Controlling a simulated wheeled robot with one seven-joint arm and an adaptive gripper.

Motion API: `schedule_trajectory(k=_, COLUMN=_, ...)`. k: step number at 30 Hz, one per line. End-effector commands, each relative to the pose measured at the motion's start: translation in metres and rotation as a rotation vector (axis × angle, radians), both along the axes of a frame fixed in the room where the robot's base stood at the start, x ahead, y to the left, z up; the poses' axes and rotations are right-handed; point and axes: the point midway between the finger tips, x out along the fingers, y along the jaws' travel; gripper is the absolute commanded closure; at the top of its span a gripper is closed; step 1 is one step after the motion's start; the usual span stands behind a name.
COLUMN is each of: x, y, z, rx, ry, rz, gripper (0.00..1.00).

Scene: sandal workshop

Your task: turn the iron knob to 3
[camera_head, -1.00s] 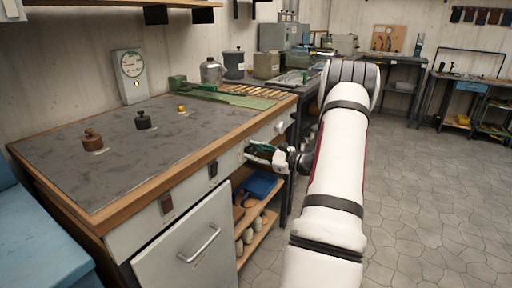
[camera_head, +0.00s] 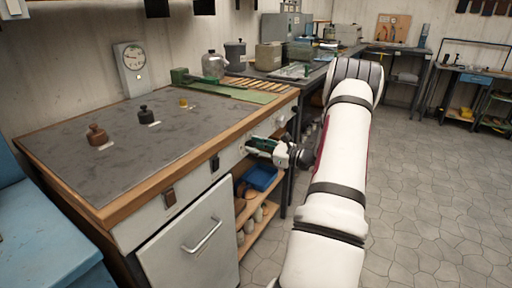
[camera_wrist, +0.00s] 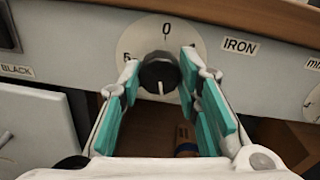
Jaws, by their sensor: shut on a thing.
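The iron knob (camera_wrist: 158,73) is a round black knob on a pale dial plate (camera_wrist: 128,44), beside a label reading IRON (camera_wrist: 240,46). A 0 stands at the top of the dial, with other marks partly visible at its left and right. A white line on the knob points downward in the wrist view; the dial's lower part is hidden. My gripper (camera_wrist: 160,82), with green-padded fingers, is shut on the knob, one finger on each side. In the head view my gripper (camera_head: 262,146) is at the bench's front panel and hides the knob.
A second dial (camera_wrist: 314,118) is at the right edge of the wrist view. The bench (camera_head: 125,205) carries small weights (camera_head: 96,134) and a gauge (camera_head: 133,62). An open shelf with a blue bin (camera_head: 262,178) lies below my gripper. Floor at right is clear.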

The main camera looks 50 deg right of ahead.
Motion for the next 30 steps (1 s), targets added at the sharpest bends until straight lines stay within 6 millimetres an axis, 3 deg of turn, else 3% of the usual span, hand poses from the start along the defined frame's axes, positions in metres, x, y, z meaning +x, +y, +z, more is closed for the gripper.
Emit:
schedule_trajectory(k=1, x=-0.002, y=-0.001, z=-0.003, rx=0.001, ry=0.006, rz=-0.004, gripper=0.97)
schedule_trajectory(k=2, x=-0.002, y=-0.001, z=-0.003, rx=0.001, ry=0.006, rz=-0.004, gripper=0.62)
schedule_trajectory(k=4, x=-0.001, y=-0.001, z=-0.002, rx=0.0, ry=0.006, rz=-0.003, gripper=0.49)
schedule_trajectory(k=17, x=-0.01, y=-0.002, z=-0.001, rx=0.0, ry=0.004, rz=-0.003, gripper=0.49)
schedule_trajectory(k=30, x=-0.092, y=-0.012, z=0.0, rx=0.0, ry=0.003, rz=-0.006, gripper=0.49)
